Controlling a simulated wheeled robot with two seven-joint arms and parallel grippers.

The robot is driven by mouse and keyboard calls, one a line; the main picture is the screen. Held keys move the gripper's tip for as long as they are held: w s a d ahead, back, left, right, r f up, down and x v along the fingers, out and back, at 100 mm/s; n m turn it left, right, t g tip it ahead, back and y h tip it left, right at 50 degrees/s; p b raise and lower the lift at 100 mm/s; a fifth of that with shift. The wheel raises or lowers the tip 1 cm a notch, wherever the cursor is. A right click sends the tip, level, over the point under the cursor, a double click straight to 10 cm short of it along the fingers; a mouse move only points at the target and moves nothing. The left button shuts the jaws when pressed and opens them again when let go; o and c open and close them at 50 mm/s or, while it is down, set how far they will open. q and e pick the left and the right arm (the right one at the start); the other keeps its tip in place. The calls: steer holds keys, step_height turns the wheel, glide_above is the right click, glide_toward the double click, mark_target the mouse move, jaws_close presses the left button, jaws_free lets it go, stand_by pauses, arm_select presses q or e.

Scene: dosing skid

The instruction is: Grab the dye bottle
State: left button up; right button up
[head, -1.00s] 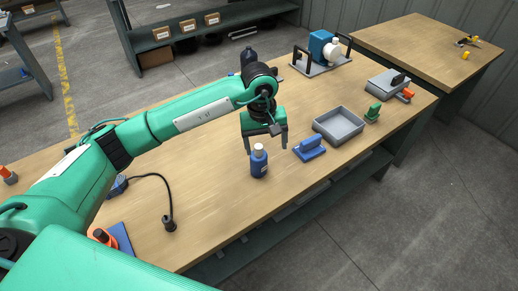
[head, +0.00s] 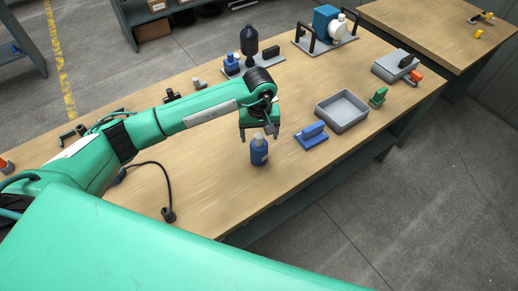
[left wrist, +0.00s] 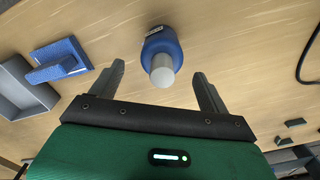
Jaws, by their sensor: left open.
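The dye bottle (head: 259,152) is a small blue bottle with a pale grey cap and a label. It stands upright on the wooden table (head: 205,205). My left gripper (head: 259,136) is open and points down just above and behind the bottle in the head view. In the left wrist view the bottle (left wrist: 162,50) lies ahead, between the lines of the two open fingers (left wrist: 160,85), with its cap toward the gripper. The fingers do not appear to touch it. My right gripper is not in view.
Right of the bottle are a blue block with a handle (head: 311,137), a grey tray (head: 342,112) and a green piece (head: 379,96). A black cable (head: 169,190) lies to the left.

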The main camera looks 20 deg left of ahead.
mark_target(259, 144)
arm_select(q)
steer(key=f, duration=0.1)
steer(key=f+p, duration=0.1)
steer(key=f, duration=0.2)
steer(key=shift+s+p, duration=0.25)
steer(key=shift+p, duration=0.1)
steer(key=shift+f, duration=0.3)
steer(key=c, duration=1.3)
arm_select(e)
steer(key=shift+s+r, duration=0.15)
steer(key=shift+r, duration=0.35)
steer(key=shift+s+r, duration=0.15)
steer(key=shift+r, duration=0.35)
